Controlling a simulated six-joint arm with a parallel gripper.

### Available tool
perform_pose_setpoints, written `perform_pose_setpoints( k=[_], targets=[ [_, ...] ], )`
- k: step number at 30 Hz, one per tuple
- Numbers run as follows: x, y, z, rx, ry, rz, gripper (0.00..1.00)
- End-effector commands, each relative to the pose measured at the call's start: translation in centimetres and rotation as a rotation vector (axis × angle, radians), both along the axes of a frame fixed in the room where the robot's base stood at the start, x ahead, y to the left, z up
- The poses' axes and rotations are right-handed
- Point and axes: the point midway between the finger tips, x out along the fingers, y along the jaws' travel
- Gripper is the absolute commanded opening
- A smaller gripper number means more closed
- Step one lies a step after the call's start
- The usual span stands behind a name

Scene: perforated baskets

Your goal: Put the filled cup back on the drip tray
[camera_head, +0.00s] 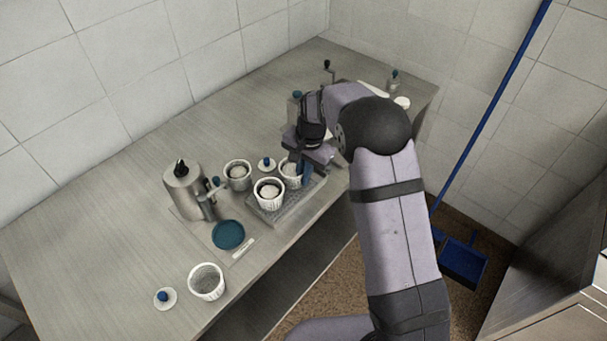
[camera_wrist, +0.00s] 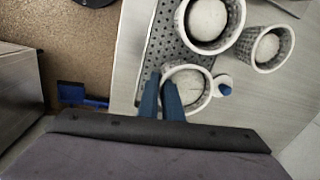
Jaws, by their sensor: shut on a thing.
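My gripper (camera_head: 303,172) is shut on the wall of a white perforated cup (camera_head: 289,180) with pale filling. In the wrist view, my blue fingers (camera_wrist: 161,78) pinch the near left side of this cup (camera_wrist: 207,98). The held cup is at the far end of the perforated metal drip tray (camera_head: 298,202); I cannot tell whether its base touches the tray. A second filled white cup (camera_head: 268,201) stands on the tray at its left part. The tray (camera_wrist: 168,40) also shows in the wrist view.
A grey filled cup (camera_head: 238,184) and a blue-knobbed lid (camera_head: 266,165) stand behind the tray. A metal canister (camera_head: 184,192), a teal disc (camera_head: 228,235), an empty-looking cup (camera_head: 206,285) and another lid (camera_head: 165,299) are to the left. The counter's left back is clear.

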Motion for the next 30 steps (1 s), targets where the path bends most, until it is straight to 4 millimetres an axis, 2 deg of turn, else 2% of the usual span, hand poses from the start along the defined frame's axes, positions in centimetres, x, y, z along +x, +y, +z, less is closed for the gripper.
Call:
perform_pose_setpoints(
  k=[16, 18, 19, 30],
  targets=[
    [-0.01, 0.0, -0.64, 0.0, 0.0, 0.0, 0.0],
    [-0.01, 0.0, -0.59, 0.0, 0.0, 0.0, 0.22],
    [-0.01, 0.0, -0.59, 0.0, 0.0, 0.0, 0.27],
    [-0.01, 0.0, -0.39, 0.0, 0.0, 0.0, 0.27]
  ],
)
